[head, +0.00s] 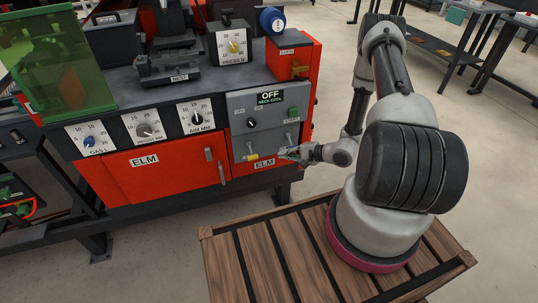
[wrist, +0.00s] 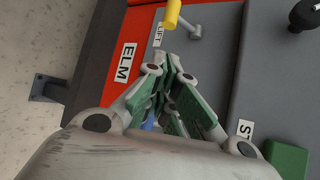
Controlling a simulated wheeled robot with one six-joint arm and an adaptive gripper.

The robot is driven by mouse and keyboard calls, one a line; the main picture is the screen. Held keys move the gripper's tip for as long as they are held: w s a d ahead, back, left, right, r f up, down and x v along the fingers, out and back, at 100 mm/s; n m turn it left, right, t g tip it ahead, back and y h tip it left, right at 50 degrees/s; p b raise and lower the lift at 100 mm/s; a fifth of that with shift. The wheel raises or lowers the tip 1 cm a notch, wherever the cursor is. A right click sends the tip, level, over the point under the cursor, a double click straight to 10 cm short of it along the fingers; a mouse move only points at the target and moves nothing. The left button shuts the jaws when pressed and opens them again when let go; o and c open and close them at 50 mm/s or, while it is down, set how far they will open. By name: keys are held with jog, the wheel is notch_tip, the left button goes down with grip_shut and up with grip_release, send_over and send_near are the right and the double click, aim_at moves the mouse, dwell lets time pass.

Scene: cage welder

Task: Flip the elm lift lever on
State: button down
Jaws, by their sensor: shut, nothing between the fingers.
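The lift lever (head: 251,157) is on the lower left of the grey ELM control panel (head: 240,108), with a yellow grip and a metal stem. In the head view its grip hangs low, near the panel's bottom edge. In the wrist view, the yellow grip (wrist: 173,13) is at the top edge, partly cut off, beside the LIFT label (wrist: 158,35). My gripper (head: 285,153) is shut and empty, to the right of the lever in front of the panel's lower part. In the wrist view, my fingertips (wrist: 166,72) point towards the lever, apart from it.
The panel also has a display reading OFF (head: 270,96), a black selector knob (head: 251,123) and a green START button (head: 293,111). A red ELM door (head: 160,170) with handles is to the left. A slatted wooden platform (head: 255,262) lies in front; floor at right is open.

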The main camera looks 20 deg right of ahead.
aim_at(251, 151)
jog(key=x, duration=1)
jog(key=shift+d, duration=0.1)
